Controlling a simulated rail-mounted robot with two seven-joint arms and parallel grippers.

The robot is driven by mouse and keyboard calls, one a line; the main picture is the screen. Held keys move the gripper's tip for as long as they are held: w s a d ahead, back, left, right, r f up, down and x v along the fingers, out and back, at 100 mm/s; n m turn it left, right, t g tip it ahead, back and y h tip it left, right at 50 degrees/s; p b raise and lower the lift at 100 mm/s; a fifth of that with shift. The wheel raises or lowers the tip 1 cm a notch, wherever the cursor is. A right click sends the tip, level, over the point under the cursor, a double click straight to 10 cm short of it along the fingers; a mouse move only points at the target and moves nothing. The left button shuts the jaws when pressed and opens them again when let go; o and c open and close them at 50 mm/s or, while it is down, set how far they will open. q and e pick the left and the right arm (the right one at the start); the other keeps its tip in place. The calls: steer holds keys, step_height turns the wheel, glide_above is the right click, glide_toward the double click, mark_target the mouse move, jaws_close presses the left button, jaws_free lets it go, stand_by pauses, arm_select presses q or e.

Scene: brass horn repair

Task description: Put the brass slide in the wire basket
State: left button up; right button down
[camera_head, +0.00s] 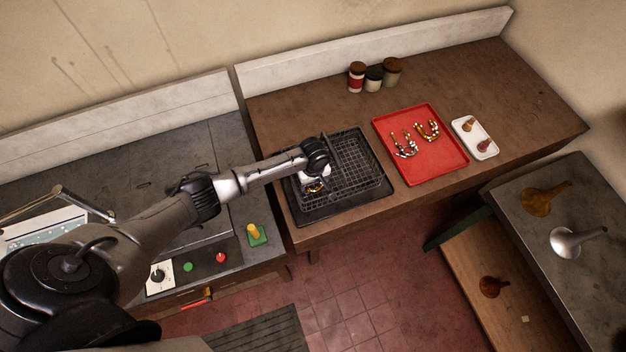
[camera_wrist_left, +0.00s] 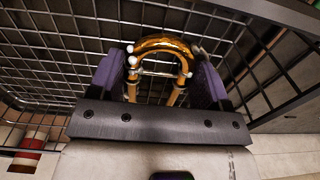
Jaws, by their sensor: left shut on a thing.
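My left gripper (camera_head: 316,187) is at the left part of the wire basket (camera_head: 362,165), which stands on a black tray (camera_head: 300,215). The gripper is shut on a shiny brass slide (camera_head: 317,189), a U-shaped tube. In the left wrist view the brass slide (camera_wrist_left: 168,46) sits between the two purple finger pads of the gripper (camera_wrist_left: 160,72), its curved end outward. The basket's wire mesh (camera_wrist_left: 60,45) fills the view behind and around it. I cannot tell whether the slide touches the basket floor. My right gripper is not in view.
A red tray (camera_head: 447,168) right of the basket holds two more U-shaped tubes (camera_head: 405,146). A small white tray (camera_head: 485,150) with two small parts lies beyond it. Several jars (camera_head: 373,79) stand behind the basket. Bare bench (camera_head: 480,80) lies at the back right.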

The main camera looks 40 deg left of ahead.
arm_select(q)
steer(key=shift+f, duration=0.2)
steer(key=o, duration=0.9)
steer(key=shift+o, duration=0.2)
step_height(320, 180, up, 12)
steer(key=shift+r, duration=0.25)
steer(key=shift+w, duration=0.1)
